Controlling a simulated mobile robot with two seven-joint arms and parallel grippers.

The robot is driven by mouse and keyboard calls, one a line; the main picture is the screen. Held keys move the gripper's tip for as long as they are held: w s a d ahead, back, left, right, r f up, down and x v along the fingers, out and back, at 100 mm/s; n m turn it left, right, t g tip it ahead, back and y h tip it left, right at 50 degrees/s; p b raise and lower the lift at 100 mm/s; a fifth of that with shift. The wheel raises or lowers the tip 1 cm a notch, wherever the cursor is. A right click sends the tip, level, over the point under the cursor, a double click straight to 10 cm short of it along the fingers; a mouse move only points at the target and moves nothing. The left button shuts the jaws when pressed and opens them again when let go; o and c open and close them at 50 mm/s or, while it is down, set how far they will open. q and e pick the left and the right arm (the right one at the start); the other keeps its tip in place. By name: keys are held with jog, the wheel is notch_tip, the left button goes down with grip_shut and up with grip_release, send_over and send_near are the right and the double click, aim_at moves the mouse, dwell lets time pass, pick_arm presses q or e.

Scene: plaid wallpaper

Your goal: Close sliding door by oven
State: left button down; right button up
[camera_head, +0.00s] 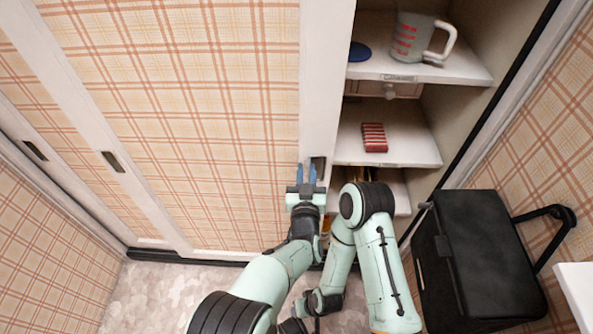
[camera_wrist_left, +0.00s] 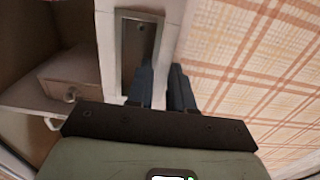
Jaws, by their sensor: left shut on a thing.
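The sliding door (camera_head: 200,90) has a plaid panel in a white frame, and the cupboard stands open to its right. A dark recessed handle (camera_head: 318,167) sits in the door's white right stile; this handle also shows in the left wrist view (camera_wrist_left: 138,48). My left gripper (camera_head: 306,172) is at the stile just left of the handle, its blue fingers shut on a white strip of the door frame (camera_wrist_left: 162,75), one finger at the handle's side. My right arm is folded beside my left arm; its gripper jaws cannot be made out. No oven is recognisable.
The open shelves hold a measuring cup (camera_head: 415,40), a blue round thing (camera_head: 359,52) and a stack of red packets (camera_head: 374,137). A black wheeled case (camera_head: 480,260) stands at right, near the opening. Another plaid door (camera_head: 75,155) is at left. Floor shows at lower left.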

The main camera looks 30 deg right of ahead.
pick_arm(q)
jog(key=shift+s+d, duration=0.6)
jog(key=shift+d, duration=0.25)
pick_arm(e)
jog(key=shift+s+d, duration=0.15)
jog(key=shift+d, duration=0.15)
pick_arm(q)
jog(key=c, duration=1)
grip_release()
jog(key=shift+w+a, duration=0.1)
jog(key=shift+a, duration=0.05)
